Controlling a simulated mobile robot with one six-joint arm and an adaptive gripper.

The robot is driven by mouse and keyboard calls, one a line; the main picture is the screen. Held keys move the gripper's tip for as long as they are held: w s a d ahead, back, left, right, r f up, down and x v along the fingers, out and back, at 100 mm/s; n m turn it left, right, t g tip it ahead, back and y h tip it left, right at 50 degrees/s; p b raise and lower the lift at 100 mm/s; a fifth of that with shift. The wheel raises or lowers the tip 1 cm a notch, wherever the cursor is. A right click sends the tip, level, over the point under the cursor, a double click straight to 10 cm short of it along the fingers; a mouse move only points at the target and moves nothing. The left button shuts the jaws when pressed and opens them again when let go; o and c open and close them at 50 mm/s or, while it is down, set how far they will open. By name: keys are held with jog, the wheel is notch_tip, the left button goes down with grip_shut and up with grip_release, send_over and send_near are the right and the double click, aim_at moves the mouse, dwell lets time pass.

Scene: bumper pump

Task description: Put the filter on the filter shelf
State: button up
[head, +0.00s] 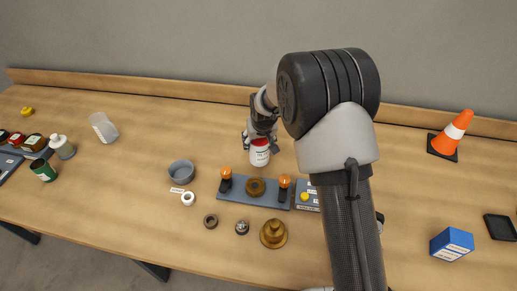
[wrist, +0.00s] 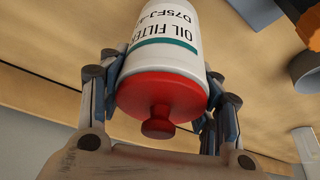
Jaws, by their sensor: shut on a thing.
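The filter (head: 260,153) is a white canister with a red end and a teal band. In the wrist view the filter (wrist: 168,60) reads "OIL FILTER", and its red end with a small knob faces my camera. My gripper (head: 262,136) is shut on the filter, with a finger on each side of it. In the head view the filter is upright below my gripper, over the table behind the blue-grey fixture. I cannot tell whether its lower end touches the table. I cannot make out a filter shelf in these views.
The blue-grey fixture (head: 238,195) with two orange-topped clamps stands just in front. A grey bowl (head: 181,171), a white ring (head: 188,199) and a brass part (head: 273,234) lie nearby. A traffic cone (head: 451,135) and blue box (head: 452,245) are at right. The back left table is mostly clear.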

jog(key=shift+f+b, duration=0.3)
jog(key=shift+f, duration=1.3)
jog(key=shift+f, duration=0.2)
jog(key=o, duration=1.5)
jog(key=shift+o, duration=0.2)
